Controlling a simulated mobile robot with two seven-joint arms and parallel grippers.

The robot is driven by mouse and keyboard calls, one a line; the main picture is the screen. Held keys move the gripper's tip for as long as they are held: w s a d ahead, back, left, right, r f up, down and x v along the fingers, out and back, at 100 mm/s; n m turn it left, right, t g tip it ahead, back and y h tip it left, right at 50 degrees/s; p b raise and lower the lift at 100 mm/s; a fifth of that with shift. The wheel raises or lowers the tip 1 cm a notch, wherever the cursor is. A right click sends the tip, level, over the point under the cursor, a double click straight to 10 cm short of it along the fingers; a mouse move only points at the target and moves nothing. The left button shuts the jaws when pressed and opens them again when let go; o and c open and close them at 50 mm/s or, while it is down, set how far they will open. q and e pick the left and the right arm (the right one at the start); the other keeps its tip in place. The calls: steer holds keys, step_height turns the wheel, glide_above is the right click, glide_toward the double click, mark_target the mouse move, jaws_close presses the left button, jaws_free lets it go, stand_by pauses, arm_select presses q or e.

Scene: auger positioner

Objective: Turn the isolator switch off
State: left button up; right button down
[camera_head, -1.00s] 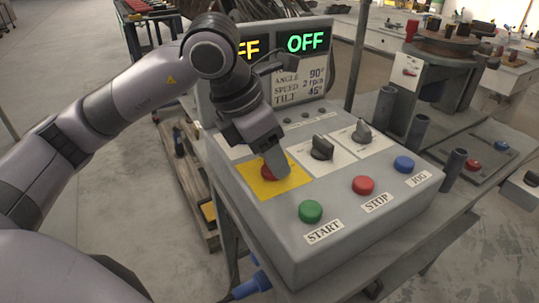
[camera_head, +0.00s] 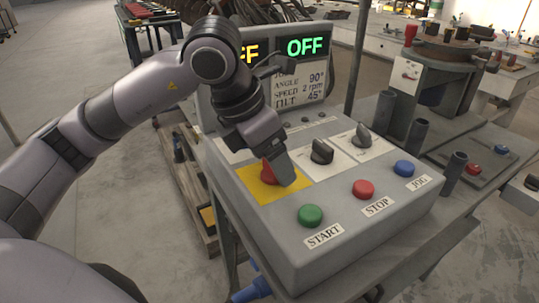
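The likely isolator switch is a red knob (camera_head: 267,174) on a yellow plate (camera_head: 262,194) at the left of the grey control box. My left gripper (camera_head: 279,172) points down at it. One grey finger lies along the right side of the knob and covers part of it. The other finger is hidden, so I cannot tell whether the gripper is shut on the knob. The knob's exact angle is partly hidden. The display (camera_head: 305,46) shows OFF in green, with a yellow word partly covered by my arm. My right gripper is not in view.
Two black selector knobs (camera_head: 321,151) (camera_head: 362,134) stand right of the yellow plate. Green START (camera_head: 310,215), red STOP (camera_head: 363,189) and blue JOG (camera_head: 403,168) buttons line the front. A machine with a round table (camera_head: 450,48) stands at the right.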

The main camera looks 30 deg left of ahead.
arm_select(q)
steer(key=v, duration=0.7)
steer(key=shift+p, duration=0.45)
